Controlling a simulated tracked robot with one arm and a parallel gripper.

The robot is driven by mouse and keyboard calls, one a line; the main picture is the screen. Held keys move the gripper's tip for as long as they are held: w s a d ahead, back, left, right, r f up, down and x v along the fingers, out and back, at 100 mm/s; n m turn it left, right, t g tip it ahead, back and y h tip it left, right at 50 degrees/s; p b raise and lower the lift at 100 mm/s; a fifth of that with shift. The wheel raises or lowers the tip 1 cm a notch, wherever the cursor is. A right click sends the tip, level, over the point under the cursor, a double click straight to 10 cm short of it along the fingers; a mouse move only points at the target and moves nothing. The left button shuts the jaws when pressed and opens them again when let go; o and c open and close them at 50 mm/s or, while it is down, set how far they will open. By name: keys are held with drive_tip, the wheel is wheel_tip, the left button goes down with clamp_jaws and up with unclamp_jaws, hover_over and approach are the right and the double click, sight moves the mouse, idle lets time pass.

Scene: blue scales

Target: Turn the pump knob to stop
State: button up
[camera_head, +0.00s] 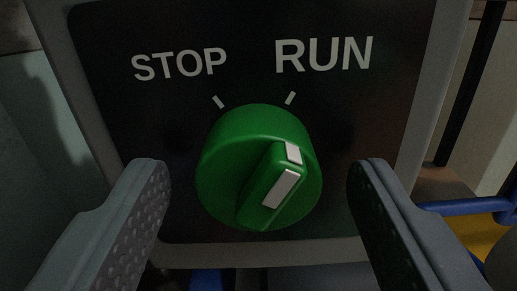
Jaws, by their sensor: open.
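The green pump knob (232,150) sits on a black panel (110,40) with a grey frame. Its raised grip carries white marks and points up and to the right, toward the tick under the RUN label (323,55). The STOP label (180,64) and its tick are at the upper left of the knob. My gripper (260,178) is open, with one grey textured finger on each side of the knob. Dark gaps show between both fingers and the knob, so they look apart from it. How far the fingertips are from the panel is hard to tell.
A blue bar (465,207) and a yellow surface (480,240) show at the lower right, beyond the panel. A dark upright post (470,85) stands at the right. The left side is a plain, dim wall.

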drive_tip(key=shift+w, duration=0.25)
drive_tip(key=shift+a, duration=0.1)
drive_tip(key=c, duration=1)
drive_tip(key=shift+n, duration=0.3)
drive_tip(key=shift+n+p, duration=0.55)
drive_tip(key=shift+n, duration=0.25)
drive_tip(key=n+p, duration=0.1)
drive_tip(key=n, duration=0.2)
drive_tip(key=shift+n, duration=0.4)
drive_tip(key=n, duration=0.5)
drive_tip(key=shift+n, duration=0.7)
